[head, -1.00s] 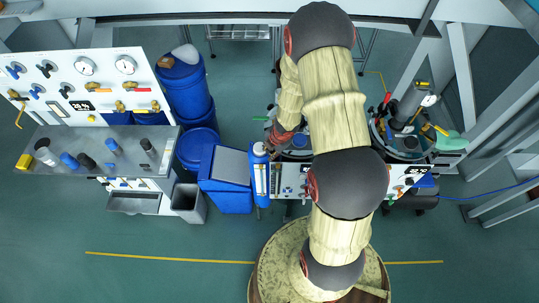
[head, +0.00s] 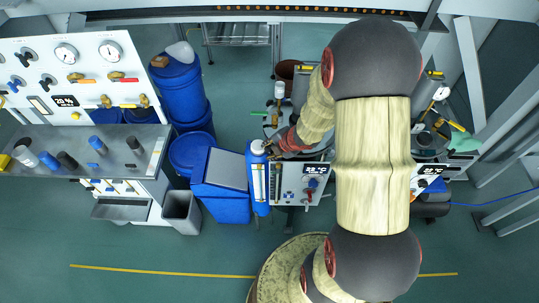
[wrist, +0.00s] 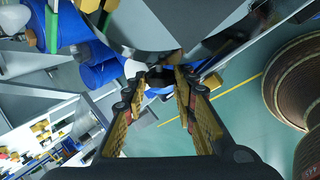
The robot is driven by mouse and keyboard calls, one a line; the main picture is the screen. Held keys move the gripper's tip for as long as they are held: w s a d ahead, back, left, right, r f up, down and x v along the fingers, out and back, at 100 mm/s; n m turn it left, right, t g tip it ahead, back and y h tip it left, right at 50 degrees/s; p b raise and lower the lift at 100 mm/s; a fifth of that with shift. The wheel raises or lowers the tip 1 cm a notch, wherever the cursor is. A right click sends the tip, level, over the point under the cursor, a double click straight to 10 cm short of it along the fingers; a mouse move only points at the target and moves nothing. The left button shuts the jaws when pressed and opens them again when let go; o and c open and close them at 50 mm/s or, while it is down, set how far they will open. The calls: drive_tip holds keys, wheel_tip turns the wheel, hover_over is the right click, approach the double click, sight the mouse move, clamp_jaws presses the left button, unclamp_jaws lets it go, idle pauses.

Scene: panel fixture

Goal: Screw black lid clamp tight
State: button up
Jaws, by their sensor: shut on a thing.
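In the wrist view my gripper (wrist: 160,88) reaches forward with its two fingers closed in around a small dark piece, which I take for the black lid clamp (wrist: 160,74). The piece sits at the fingertips, just below the edge of a large grey metal body (wrist: 150,28). Its outline is partly hidden by the fingers, and its turn cannot be judged. In the head view my arm bends down to the vessel station left of it, and the fingertips and the clamp cannot be made out there.
A blue gas cylinder (head: 259,185) and blue bin (head: 221,188) stand left of the station's control box (head: 301,184). A second station (head: 430,139) stands right of my arm. A gauge panel (head: 75,65) and bench are far left. The floor in front is clear.

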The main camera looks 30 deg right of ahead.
drive_tip(key=shift+t+b, duration=0.3)
drive_tip(key=shift+b, duration=0.2)
drive_tip(key=o, duration=1.2)
drive_tip(key=shift+c, duration=0.2)
drive_tip(key=shift+s+r, duration=0.1)
drive_tip(key=shift+s, duration=0.05)
drive_tip(key=v, duration=0.7)
drive_tip(key=shift+s+r, duration=0.2)
drive_tip(key=shift+r, duration=0.1)
drive_tip(key=shift+d, duration=0.1)
